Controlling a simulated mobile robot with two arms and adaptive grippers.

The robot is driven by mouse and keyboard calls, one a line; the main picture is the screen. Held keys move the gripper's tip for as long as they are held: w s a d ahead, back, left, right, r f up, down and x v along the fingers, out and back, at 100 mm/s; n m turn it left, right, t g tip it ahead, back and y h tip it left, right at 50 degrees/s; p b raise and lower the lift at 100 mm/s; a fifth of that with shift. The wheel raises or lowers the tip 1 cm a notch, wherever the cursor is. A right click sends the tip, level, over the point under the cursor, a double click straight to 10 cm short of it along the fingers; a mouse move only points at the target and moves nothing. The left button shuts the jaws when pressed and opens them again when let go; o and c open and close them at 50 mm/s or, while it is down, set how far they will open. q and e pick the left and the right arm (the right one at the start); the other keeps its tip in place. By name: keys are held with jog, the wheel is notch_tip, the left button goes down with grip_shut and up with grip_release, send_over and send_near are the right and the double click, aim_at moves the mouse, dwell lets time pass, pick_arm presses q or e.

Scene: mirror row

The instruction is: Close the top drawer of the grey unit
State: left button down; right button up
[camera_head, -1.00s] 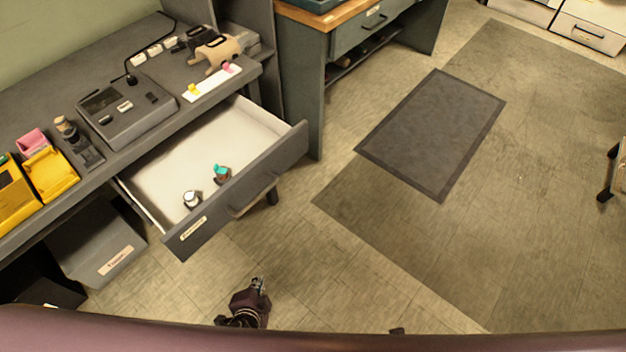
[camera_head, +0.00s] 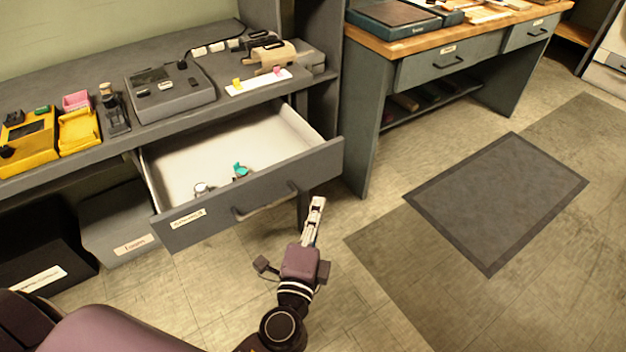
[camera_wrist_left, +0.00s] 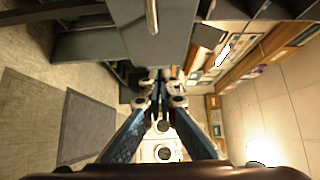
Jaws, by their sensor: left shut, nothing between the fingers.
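The top drawer (camera_head: 250,190) of the grey unit (camera_head: 150,132) stands pulled out, with its dark front and bar handle (camera_head: 266,203) facing me. Inside its pale tray lie a small teal-topped item (camera_head: 240,171) and a small white-topped item (camera_head: 202,188). My left gripper (camera_head: 317,204) is shut and empty, just in front of the right part of the drawer front; I cannot tell whether it touches. In the left wrist view, the shut fingers (camera_wrist_left: 161,80) point toward a dark grey panel with a bar handle (camera_wrist_left: 152,16). My right gripper is not in view.
A wooden-topped bench (camera_head: 440,45) with drawers stands to the right. A dark mat (camera_head: 497,200) lies on the floor. Floor in front is clear.

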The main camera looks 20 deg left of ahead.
aim_at(315, 170)
pick_arm(q)
jog(key=w+a, duration=0.1)
jog(key=w, duration=0.1)
jog(key=w+a, duration=0.1)
jog(key=w, duration=0.1)
jog(key=w+a+p, duration=0.1)
jog(key=w, duration=0.1)
jog(key=shift+w, duration=0.25)
jog(key=shift+w+a+f, duration=0.1)
jog(key=shift+w+a, duration=0.2)
jog(key=shift+a, duration=0.05)
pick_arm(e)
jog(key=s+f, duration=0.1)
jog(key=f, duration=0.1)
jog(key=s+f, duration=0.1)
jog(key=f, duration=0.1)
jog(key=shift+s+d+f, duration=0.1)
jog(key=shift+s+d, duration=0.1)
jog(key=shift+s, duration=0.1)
